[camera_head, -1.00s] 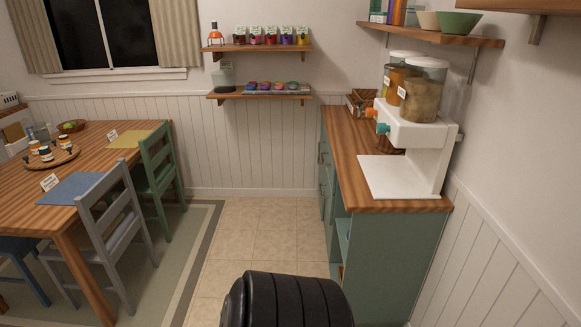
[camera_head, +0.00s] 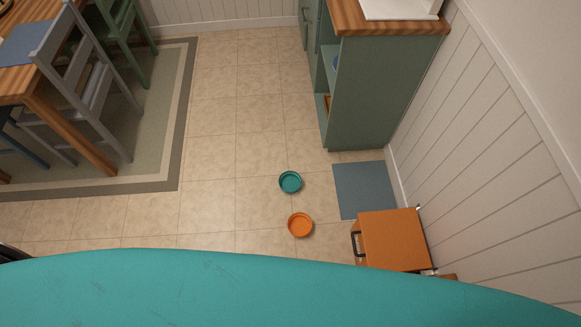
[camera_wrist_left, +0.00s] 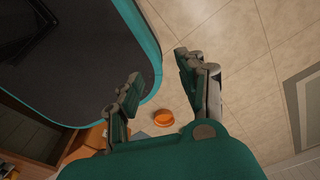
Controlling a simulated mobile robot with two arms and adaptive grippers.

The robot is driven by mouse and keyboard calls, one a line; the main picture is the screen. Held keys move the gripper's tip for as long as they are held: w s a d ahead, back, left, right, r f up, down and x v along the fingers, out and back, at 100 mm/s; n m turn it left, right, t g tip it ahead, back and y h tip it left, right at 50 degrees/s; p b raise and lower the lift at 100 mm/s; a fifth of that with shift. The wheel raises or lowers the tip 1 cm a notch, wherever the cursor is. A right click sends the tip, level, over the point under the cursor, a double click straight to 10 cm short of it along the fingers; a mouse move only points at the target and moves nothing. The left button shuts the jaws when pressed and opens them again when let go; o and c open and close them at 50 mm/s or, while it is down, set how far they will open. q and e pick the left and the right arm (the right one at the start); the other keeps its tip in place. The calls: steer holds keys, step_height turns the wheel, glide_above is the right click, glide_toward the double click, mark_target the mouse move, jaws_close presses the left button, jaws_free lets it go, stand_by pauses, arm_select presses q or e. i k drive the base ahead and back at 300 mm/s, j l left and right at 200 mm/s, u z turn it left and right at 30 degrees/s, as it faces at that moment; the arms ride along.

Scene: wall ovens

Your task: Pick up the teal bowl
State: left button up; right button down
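The teal bowl (camera_head: 290,182) sits upright on the tiled floor near the middle of the head view. It looks empty. I cannot make it out in the left wrist view. My left gripper (camera_wrist_left: 158,68) shows in the left wrist view with its two fingers spread apart and nothing between them. The left gripper is not visible in the head view, so its distance from the teal bowl cannot be told. My right gripper is in neither view.
An orange bowl (camera_head: 300,225) lies just nearer than the teal one; it also shows in the left wrist view (camera_wrist_left: 163,118). A blue-grey mat (camera_head: 364,190), an orange box-like unit (camera_head: 393,240) and a green cabinet (camera_head: 375,95) stand right. Chairs (camera_head: 100,85) are left.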

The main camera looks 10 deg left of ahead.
mark_target(289, 183)
steer(key=u, duration=0.25)
steer(key=z, duration=0.75)
steer(key=i+j+z, duration=0.15)
steer(key=j+z, duration=0.25)
steer(key=i+j+z, duration=0.1)
steer(key=j+z, duration=0.65)
steer(key=j, duration=0.15)
